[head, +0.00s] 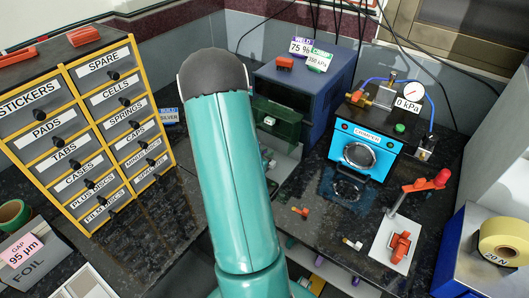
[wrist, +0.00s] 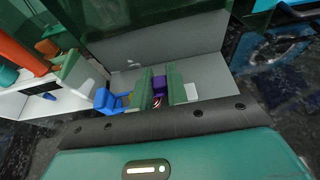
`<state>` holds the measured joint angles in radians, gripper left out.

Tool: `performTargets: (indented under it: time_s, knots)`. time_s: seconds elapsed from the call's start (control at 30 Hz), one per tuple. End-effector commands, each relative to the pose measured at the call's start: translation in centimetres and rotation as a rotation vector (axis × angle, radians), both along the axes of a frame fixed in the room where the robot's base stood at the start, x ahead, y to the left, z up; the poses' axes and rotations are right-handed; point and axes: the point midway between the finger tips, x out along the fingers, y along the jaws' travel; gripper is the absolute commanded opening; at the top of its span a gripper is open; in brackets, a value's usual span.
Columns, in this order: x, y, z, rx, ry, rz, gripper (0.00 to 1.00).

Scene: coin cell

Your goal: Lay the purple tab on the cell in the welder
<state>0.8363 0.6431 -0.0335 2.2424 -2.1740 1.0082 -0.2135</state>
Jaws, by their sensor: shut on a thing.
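In the wrist view my gripper (wrist: 159,82) has its two green fingers shut on the small purple tab (wrist: 158,86). The tab is between the fingers, above a light grey surface. In the head view my teal arm hides the gripper and tab. The welder (head: 308,85) is the dark blue box behind my arm, with a 75 % weld label and a dark green cover (head: 276,120) at its front. I cannot make out the cell; the fingers and wrist cover part of the grey surface. I cannot tell whether the tab touches anything below.
A blue piece (wrist: 112,100) lies close left of the fingers. The blue crimper (head: 366,150) with its gauge stands right of the welder. A lever stand (head: 393,240) is in front of it. The labelled drawer cabinet (head: 85,130) is at left, a tape roll (head: 503,240) at right.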

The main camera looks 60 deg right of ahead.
Motion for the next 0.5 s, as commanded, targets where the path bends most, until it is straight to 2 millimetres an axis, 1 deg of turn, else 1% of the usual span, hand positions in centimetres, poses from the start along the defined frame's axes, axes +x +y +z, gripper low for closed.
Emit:
performTargets:
  time_s: [0.03,0.07,0.1,0.17,0.5]
  knots:
    - [0.09,0.06,-0.23,0.002,0.000,0.001,0.01]
    - [0.10,0.04,-0.21,0.002,0.000,0.001,0.19]
    - [0.11,0.04,-0.20,0.002,0.000,0.001,0.27]
    - [0.13,0.04,-0.19,0.002,0.000,0.001,0.37]
    - [0.22,0.03,0.08,0.001,-0.001,0.001,0.37]
